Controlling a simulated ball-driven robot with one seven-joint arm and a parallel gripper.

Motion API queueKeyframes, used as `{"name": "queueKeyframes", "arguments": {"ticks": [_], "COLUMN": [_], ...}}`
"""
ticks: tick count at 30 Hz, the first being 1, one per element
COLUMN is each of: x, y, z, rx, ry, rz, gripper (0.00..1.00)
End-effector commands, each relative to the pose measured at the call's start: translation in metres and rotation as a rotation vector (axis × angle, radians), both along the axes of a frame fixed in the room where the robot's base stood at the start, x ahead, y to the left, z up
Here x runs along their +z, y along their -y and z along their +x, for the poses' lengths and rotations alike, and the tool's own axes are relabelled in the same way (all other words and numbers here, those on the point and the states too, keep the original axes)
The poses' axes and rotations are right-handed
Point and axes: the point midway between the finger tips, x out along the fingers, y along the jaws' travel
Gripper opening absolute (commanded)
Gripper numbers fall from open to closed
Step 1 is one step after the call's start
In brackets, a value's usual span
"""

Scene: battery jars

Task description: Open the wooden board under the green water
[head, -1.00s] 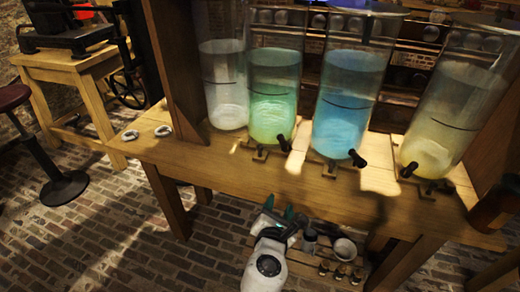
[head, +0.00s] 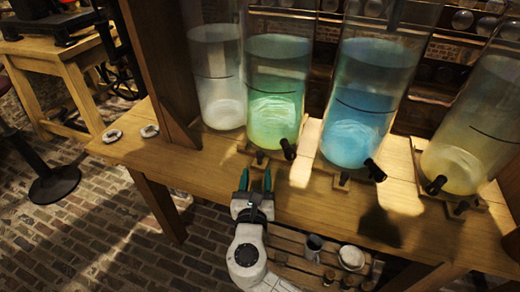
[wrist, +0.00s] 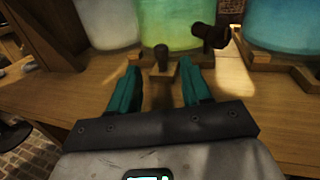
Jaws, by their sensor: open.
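The jar of green water (head: 275,95) stands on the wooden table, second from the left, and its lower part shows in the wrist view (wrist: 173,22). Under it is a small wooden board (head: 262,163) with a dark knob (wrist: 161,56) standing up from it. A dark tap (head: 288,149) sticks out to the right of the knob. My gripper (head: 256,178) is open and empty, its two teal fingers pointing at the board from the front. In the wrist view, the knob and board lie ahead between the fingertips (wrist: 160,75), apart from them.
A clear jar (head: 217,75) stands to the left; blue (head: 362,100) and yellow (head: 475,125) jars stand to the right, with dark taps. The table front (head: 205,170) is clear. Two white rings lie at left. A lower shelf holds a mug (head: 314,247) and a bowl (head: 351,257).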

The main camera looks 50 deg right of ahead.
Motion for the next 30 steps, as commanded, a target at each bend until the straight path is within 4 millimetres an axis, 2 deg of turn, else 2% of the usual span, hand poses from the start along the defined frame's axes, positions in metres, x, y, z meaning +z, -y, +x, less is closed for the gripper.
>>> {"name": "queueKeyframes", "arguments": {"ticks": [9,15,21,28,30], "x": [-0.001,-0.001,0.0,0.0,0.0], "y": [0.048,0.069,0.077,0.078,0.078], "z": [0.033,0.048,0.053,0.054,0.054], "rx": [-0.004,-0.003,-0.002,-0.002,-0.002], "ry": [0.003,0.002,0.002,0.002,0.001], "rz": [0.002,0.002,0.002,0.002,0.002], "gripper": [0.48,0.48,0.48,0.48,0.43]}}
